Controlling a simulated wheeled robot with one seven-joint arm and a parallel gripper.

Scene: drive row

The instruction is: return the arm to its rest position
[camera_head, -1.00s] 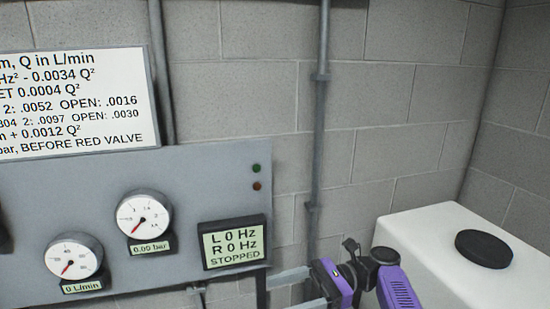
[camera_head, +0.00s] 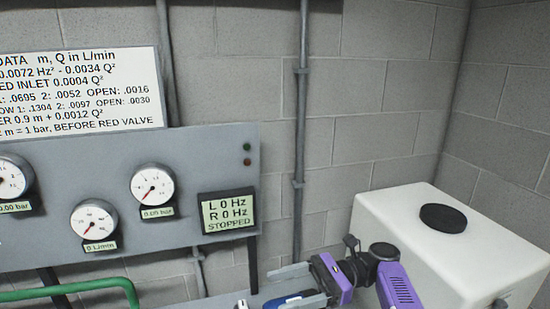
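My arm, purple and black, shows at the lower right of the head view. My gripper (camera_head: 282,289) points left from it, with two grey fingers spread apart. The gripper is open, and I see nothing held between the fingers. A blue part lies at the picture's lower edge near the fingers; whether it touches them I cannot tell. The lower part of the gripper is cut off by the frame edge.
A grey panel (camera_head: 120,150) carries round gauges and a display (camera_head: 228,213) reading L 0 Hz, R 0 Hz, STOPPED. A white tank (camera_head: 400,215) with a black cap (camera_head: 443,217) stands right, behind my arm. A green pipe (camera_head: 60,291) runs lower left. A grey conduit (camera_head: 301,120) climbs the block wall.

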